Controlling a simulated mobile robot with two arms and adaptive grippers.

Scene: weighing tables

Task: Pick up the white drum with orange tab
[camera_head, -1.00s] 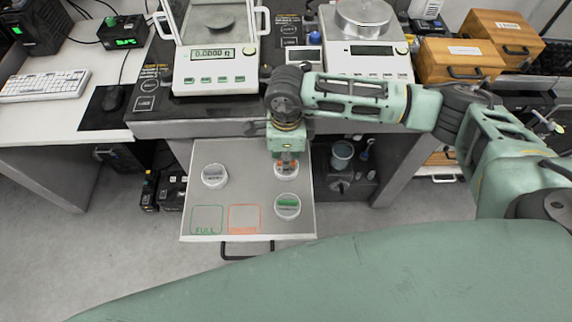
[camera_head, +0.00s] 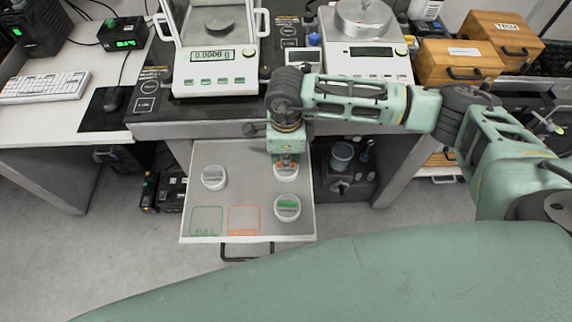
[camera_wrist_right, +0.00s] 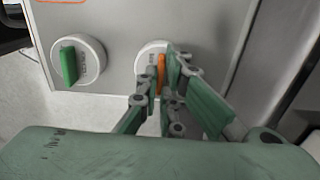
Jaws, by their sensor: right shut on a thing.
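The white drum with orange tab (camera_head: 286,173) stands on the pull-out shelf (camera_head: 240,170), partly hidden under my right gripper (camera_head: 287,160). In the right wrist view the fingers of my right gripper (camera_wrist_right: 165,88) are closed on the orange tab (camera_wrist_right: 161,74) of the white drum (camera_wrist_right: 146,57). The drum looks upright; I cannot tell whether it is clear of the shelf. A white drum with green tab (camera_head: 288,207) stands nearer the shelf's front edge and shows in the wrist view (camera_wrist_right: 78,62). A white drum with grey tab (camera_head: 214,177) stands to the left. My left gripper is out of view.
Green FULL (camera_head: 207,221) and orange (camera_head: 244,220) outlined squares lie bare at the shelf's front. An analytical balance (camera_head: 215,75) and a second scale (camera_head: 367,60) stand on the table above.

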